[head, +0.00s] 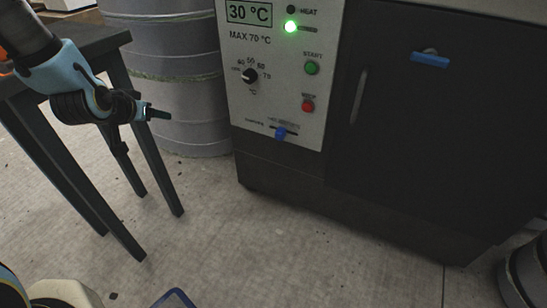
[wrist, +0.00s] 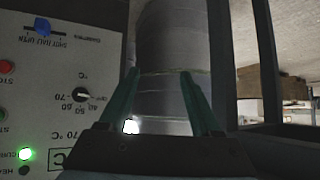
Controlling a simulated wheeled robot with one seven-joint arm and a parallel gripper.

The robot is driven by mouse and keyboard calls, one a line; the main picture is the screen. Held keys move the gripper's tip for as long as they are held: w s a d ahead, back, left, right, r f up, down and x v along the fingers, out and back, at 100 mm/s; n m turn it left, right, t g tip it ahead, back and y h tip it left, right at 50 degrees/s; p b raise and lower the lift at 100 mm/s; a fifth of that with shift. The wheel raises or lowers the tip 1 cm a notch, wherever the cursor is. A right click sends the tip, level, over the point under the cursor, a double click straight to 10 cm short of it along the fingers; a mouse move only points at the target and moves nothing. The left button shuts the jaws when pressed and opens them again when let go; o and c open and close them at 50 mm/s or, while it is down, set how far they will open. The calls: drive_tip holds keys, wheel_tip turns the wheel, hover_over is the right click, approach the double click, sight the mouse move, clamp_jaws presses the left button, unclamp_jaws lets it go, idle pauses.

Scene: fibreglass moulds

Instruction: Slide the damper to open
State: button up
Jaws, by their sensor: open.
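The damper is a small blue slider knob (head: 280,133) in a short horizontal slot low on the pale control panel (head: 285,85). The knob also shows upside down at the upper left of the wrist view (wrist: 42,25). My gripper (head: 158,113) is left of the panel, apart from it and a little higher than the knob in the picture. In the wrist view its two teal fingers (wrist: 160,75) are spread with nothing between them.
The panel also carries a dial (head: 250,76), a green button (head: 312,68), a red button (head: 308,106) and a lit green lamp (head: 291,27). A dark door (head: 430,130) is at the right. A dark table (head: 100,45) and grey drums (head: 180,90) stand left.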

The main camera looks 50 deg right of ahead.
drive_tip(key=s+d+f+m+h+b, duration=0.1)
drive_tip(key=s+d+f+h+b, duration=0.25)
drive_tip(key=d+f+b, duration=0.2)
drive_tip(key=s+d+f+m+h+b, duration=0.2)
drive_tip(key=s+d+f+b, duration=0.3)
drive_tip(key=d+f, duration=0.15)
drive_tip(key=m+g+h+b, duration=0.15)
drive_tip(key=h+b, duration=0.25)
drive_tip(key=b, duration=0.4)
approach(278, 136)
drive_tip(key=shift+n, duration=0.25)
drive_tip(key=b+x, duration=0.2)
drive_tip(key=x, duration=0.7)
drive_tip(key=shift+d+b, duration=0.25)
drive_tip(key=shift+b, duration=0.15)
drive_tip(key=shift+c, duration=0.3)
clamp_jaws()
